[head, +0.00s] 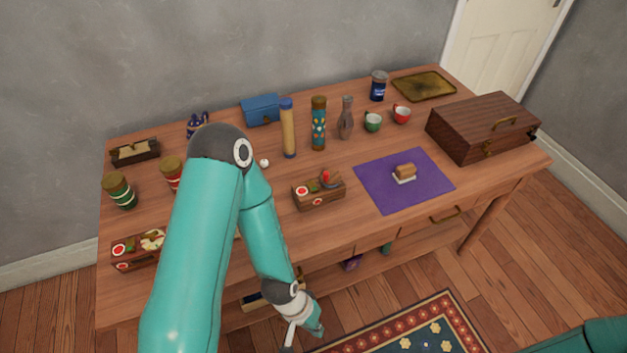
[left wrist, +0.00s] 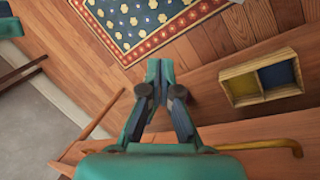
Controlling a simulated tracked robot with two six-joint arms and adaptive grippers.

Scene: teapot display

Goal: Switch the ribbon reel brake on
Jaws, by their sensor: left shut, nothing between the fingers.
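My left gripper (head: 289,342) is low in front of the table in the head view, partly cut by the bottom edge. In the left wrist view its fingers (left wrist: 160,68) are together with nothing between them. A wooden box with red round marks and a small red upright part (head: 325,180) stands on the middle of the table, well away from the gripper. A similar box (head: 140,247) stands at the left front, partly behind my arm. I cannot tell which thing is the ribbon reel or make out its brake.
The table (head: 380,215) holds several jars, two cups, a purple mat (head: 375,185) and a dark wooden chest (head: 480,125). A yellow two-compartment tray (left wrist: 236,87) sits below a brass drawer handle (left wrist: 260,144). A patterned rug (head: 440,325) lies on the floor in front.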

